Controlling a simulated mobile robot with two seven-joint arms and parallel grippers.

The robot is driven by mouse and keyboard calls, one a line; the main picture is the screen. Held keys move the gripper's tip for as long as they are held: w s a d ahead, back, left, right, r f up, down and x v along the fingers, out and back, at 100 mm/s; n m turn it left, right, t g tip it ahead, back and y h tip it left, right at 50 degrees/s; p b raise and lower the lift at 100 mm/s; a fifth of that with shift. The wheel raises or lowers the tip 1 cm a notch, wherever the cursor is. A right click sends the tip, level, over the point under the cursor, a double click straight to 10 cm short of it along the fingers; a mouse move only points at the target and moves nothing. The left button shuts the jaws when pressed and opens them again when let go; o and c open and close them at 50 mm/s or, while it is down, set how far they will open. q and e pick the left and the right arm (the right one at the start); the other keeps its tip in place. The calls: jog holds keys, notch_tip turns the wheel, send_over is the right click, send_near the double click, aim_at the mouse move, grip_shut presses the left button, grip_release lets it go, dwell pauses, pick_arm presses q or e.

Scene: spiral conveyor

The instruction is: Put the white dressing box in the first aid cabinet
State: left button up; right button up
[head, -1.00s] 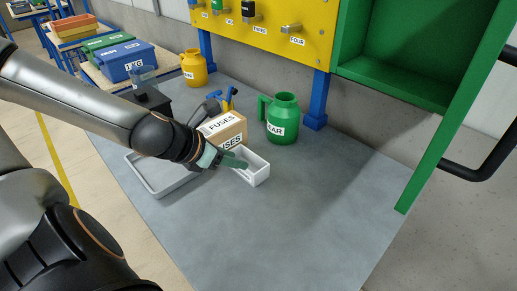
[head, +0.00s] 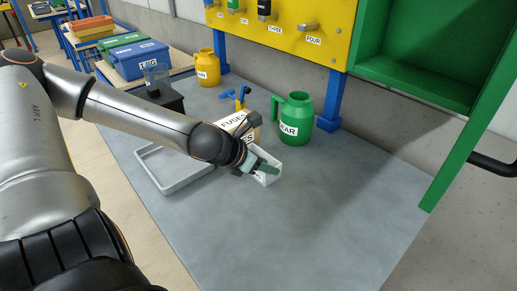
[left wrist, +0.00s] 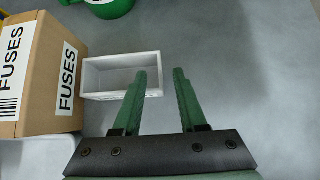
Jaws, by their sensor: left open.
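The white box (head: 268,178), open-topped and hollow, stands on the grey table beside the cardboard FUSES box. In the left wrist view the white box (left wrist: 95,76) shows its open top and faint marks on its near side. My left gripper (head: 270,169) is open at its right end. In the left wrist view the left gripper (left wrist: 164,72) has one finger overlapping the box and the other right of it, with the right end wall between the fingertips. I cannot tell whether they touch. The green cabinet (head: 425,82) is open at upper right. My right gripper is not in view.
The cardboard FUSES box (head: 234,121) adjoins the white box; it also shows in the left wrist view (left wrist: 40,80). A green jug (head: 297,120) stands behind. A grey tray (head: 178,184) lies left. The cabinet's green door (head: 452,150) hangs open. The front right of the table is clear.

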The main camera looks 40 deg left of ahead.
pick_arm(q)
jog(key=shift+b+x, duration=0.5)
jog(key=shift+x, duration=0.4)
jog(key=shift+w+f, duration=0.25)
jog(key=shift+f, duration=0.05)
jog(key=shift+c, duration=0.3)
grip_shut()
dwell(0.4)
